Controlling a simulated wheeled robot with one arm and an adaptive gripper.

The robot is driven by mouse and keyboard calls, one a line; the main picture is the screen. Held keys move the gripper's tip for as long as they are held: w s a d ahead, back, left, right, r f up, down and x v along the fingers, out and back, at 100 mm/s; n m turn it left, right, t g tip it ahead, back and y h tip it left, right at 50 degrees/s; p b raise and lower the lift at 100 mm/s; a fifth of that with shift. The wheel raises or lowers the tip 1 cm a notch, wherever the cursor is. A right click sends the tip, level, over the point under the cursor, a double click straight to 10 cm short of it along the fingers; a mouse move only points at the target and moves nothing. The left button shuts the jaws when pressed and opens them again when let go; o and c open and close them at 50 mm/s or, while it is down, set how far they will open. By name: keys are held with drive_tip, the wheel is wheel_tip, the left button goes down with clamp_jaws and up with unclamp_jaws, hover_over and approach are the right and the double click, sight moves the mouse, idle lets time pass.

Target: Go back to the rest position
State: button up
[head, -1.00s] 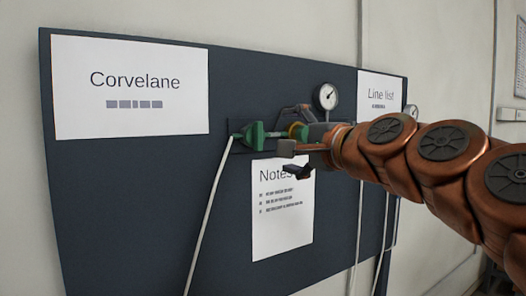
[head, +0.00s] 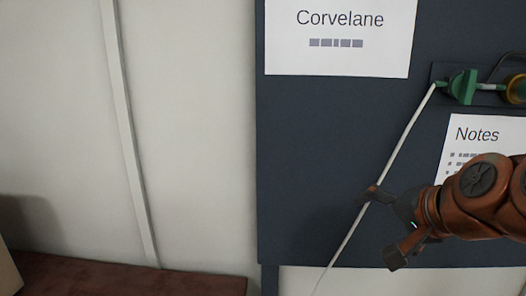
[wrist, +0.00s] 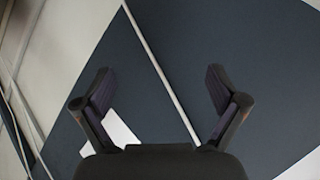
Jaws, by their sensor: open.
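My gripper (head: 380,222) is open in the head view, in front of the lower part of the dark board (head: 310,160). Its two fingers are spread apart and hold nothing. In the wrist view my gripper (wrist: 160,90) also shows open, with the board (wrist: 260,60) beyond it and a white hose (wrist: 160,65) crossing the gap between the fingers. I cannot tell how far the hose stands from the fingers. The green fitting (head: 462,87) with the hose (head: 400,140) on it is above and to the right of the gripper.
A Corvelane sheet (head: 340,45) and a Notes sheet (head: 485,138) are on the board. A brass-coloured part (head: 516,88) is at the right edge. A reddish-brown surface (head: 120,278) lies low at left, below a bare wall (head: 195,130) with a vertical pipe (head: 128,130).

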drive_tip(key=s+a+f+n+g+p, duration=0.1)
drive_tip(key=s+a+f+n+g, duration=0.1)
drive_tip(key=s+f+g, duration=0.3)
drive_tip(key=s+a+f+n+g+p, duration=0.1)
drive_tip(key=s+a+f+n, duration=0.25)
drive_tip(key=f, duration=0.35)
drive_tip(key=s+d+f+n+g+h, duration=0.2)
drive_tip(key=s+f+g, duration=0.3)
drive_tip(key=s, duration=0.7)
wheel_tip(320, 180, down, 2)
drive_tip(key=shift+s+d+f+n+h+p, duration=0.15)
drive_tip(key=shift+d+f+n+h+p, duration=0.2)
drive_tip(key=shift+n, duration=0.3)
drive_tip(key=shift+s, duration=0.45)
drive_tip(key=shift+c, duration=0.3)
